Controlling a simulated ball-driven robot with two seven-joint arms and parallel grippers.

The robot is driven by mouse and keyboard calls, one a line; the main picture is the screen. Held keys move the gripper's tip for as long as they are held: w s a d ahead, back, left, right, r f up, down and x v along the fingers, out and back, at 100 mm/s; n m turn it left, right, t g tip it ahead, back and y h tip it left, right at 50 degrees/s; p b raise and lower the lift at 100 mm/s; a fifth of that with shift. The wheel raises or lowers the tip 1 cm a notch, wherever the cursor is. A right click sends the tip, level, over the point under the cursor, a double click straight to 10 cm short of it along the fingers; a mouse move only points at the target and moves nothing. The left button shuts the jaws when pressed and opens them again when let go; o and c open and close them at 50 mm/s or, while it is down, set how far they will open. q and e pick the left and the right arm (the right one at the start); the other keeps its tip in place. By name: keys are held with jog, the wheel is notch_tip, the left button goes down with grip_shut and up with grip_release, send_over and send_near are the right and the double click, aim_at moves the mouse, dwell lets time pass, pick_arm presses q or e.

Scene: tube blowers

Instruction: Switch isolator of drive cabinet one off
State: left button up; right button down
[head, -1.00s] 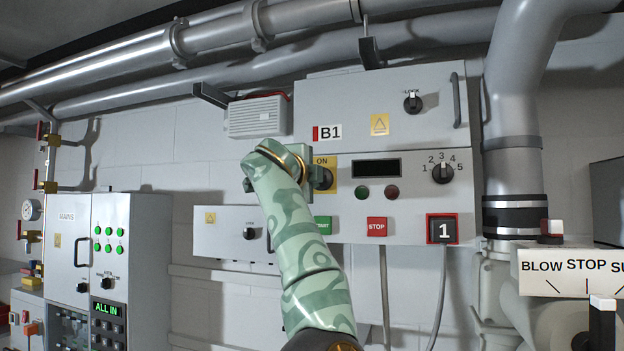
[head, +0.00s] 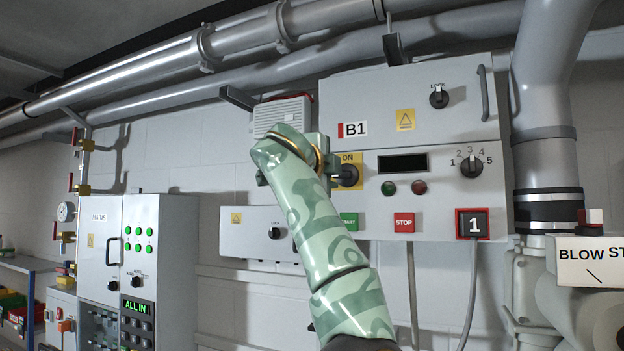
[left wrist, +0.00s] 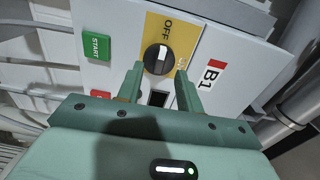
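Drive cabinet one is the grey B1 cabinet (head: 440,125) on the wall, with a "1" plate at its lower right. Its isolator is a black knob (head: 347,175) on a yellow plate marked ON in the head view; my gripper partly hides it from the left. In the left wrist view, the knob (left wrist: 157,59) has a white mark roughly in line with the OFF label, not toward ON. My left gripper (left wrist: 159,80) is open, its fingertips just short of the knob and to either side of it. Contact is not visible. My right gripper is not in view.
A green START button (head: 348,221) and a red STOP button (head: 404,222) sit below the isolator. A selector dial (head: 471,167) is to the right. A MAINS cabinet (head: 170,255) stands at left. A small grey box (head: 282,114) is just above my gripper.

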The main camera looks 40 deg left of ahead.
pick_arm(q)
jog(key=b+v, duration=0.4)
jog(key=v, duration=0.8)
jog(key=shift+w, duration=0.1)
